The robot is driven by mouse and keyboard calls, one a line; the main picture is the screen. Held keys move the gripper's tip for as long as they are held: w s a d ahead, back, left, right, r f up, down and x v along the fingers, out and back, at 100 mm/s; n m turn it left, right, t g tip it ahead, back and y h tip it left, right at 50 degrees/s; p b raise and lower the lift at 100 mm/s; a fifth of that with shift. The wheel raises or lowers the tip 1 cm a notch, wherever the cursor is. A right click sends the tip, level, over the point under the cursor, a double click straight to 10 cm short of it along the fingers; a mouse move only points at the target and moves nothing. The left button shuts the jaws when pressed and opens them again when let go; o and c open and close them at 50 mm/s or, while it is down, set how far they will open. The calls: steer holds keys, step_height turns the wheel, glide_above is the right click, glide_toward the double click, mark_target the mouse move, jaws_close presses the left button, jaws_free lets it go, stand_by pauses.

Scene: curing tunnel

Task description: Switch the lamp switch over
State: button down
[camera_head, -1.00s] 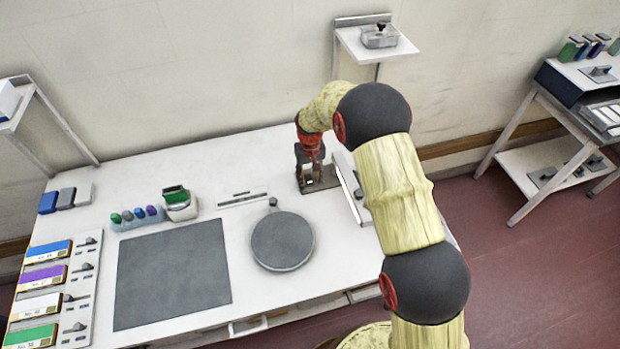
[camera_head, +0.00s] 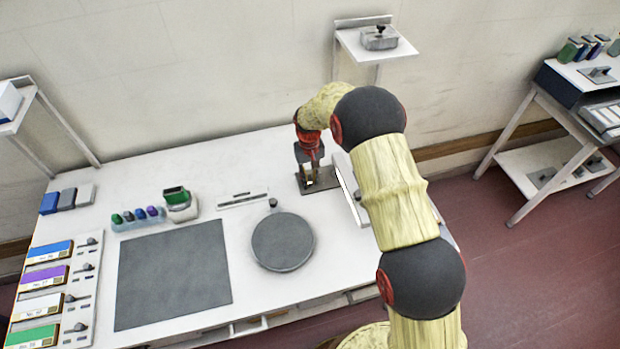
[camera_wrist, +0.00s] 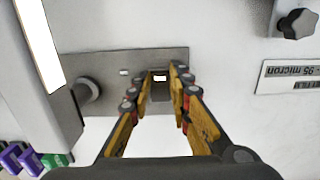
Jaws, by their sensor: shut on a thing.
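A grey metal plate (camera_head: 325,184) lies on the white table under my gripper (camera_head: 309,181). In the wrist view the same plate (camera_wrist: 115,62) carries a small switch (camera_wrist: 160,77) with a pale top, which I take to be the lamp switch. My gripper (camera_wrist: 161,88) has its yellow and dark fingers on both sides of the switch and is shut on it. The fingers hide the switch's sides, so its exact tilt is unclear. A round grey knob (camera_wrist: 86,92) stands on the plate to the left.
A white box with a bright strip (camera_wrist: 40,45) stands close to the left in the wrist view. A dark knob (camera_wrist: 298,23) and a label (camera_wrist: 288,77) are to the right. A round grey disc (camera_head: 282,243) and dark mat (camera_head: 172,277) lie on the table.

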steer(key=shift+w+r+g+h+p, duration=0.1)
steer(key=shift+w+g+h+p, duration=0.25)
steer(key=shift+g+p, duration=0.5)
steer(key=shift+g, duration=0.25)
steer(key=c, duration=1.6)
jaws_free()
steer(key=shift+c, duration=0.2)
steer(key=shift+a, duration=0.1)
steer(key=d+v, duration=0.1)
steer(key=v, duration=1.1)
steer(key=shift+a, duration=0.45)
steer(key=shift+w, duration=0.1)
